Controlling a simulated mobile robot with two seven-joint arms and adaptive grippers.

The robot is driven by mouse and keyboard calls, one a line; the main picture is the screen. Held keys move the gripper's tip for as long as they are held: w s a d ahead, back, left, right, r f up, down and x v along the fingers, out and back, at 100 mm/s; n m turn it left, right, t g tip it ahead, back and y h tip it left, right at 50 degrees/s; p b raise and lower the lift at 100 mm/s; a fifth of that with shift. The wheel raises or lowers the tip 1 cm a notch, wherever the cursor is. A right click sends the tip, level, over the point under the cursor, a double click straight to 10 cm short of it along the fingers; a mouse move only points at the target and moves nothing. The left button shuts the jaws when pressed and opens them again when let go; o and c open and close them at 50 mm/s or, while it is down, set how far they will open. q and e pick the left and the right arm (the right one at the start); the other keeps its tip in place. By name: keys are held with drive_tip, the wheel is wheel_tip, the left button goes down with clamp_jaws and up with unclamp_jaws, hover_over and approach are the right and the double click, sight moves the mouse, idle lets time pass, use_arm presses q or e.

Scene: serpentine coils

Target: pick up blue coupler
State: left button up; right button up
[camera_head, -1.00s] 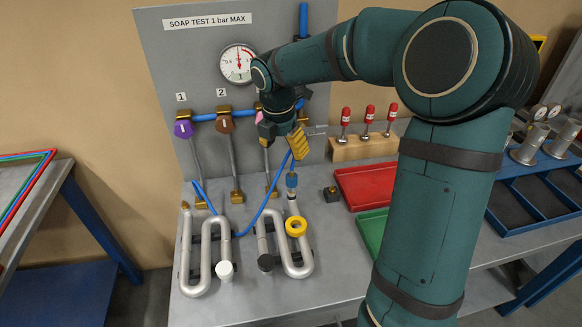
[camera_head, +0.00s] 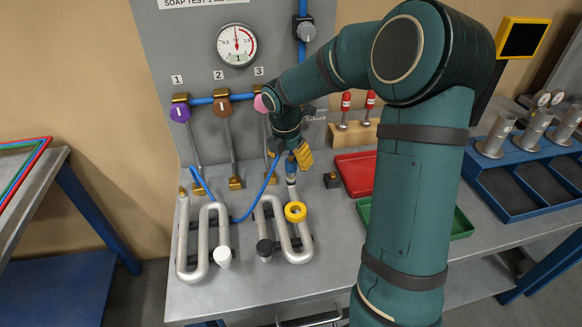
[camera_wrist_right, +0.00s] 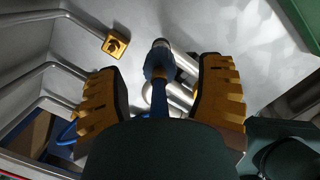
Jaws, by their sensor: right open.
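The blue coupler (camera_head: 291,166) is on the upright pipe end of the right serpentine coil (camera_head: 268,210), with a blue hose joined to it. My right gripper (camera_head: 290,160) is just above and around it, partly hiding it. In the right wrist view the blue coupler (camera_wrist_right: 157,62) lies between the two open yellow fingers of my right gripper (camera_wrist_right: 160,90), with a gap on each side. The blue hose runs back from it toward the palm. My left gripper is not in view.
The left coil (camera_head: 205,240) stands beside the right one on the grey bench. A yellow ring (camera_head: 295,212) sits on the right coil. A red tray (camera_head: 357,172), a green tray (camera_head: 455,222) and a small dark block (camera_head: 332,180) lie to the right. The grey panel (camera_head: 165,60) rises behind.

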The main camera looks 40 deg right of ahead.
sight(291, 160)
drive_tip(key=f, duration=0.3)
drive_tip(key=shift+w+d, duration=0.1)
drive_tip(key=shift+d, duration=0.25)
clamp_jaws()
drive_tip(key=shift+r, duration=0.15)
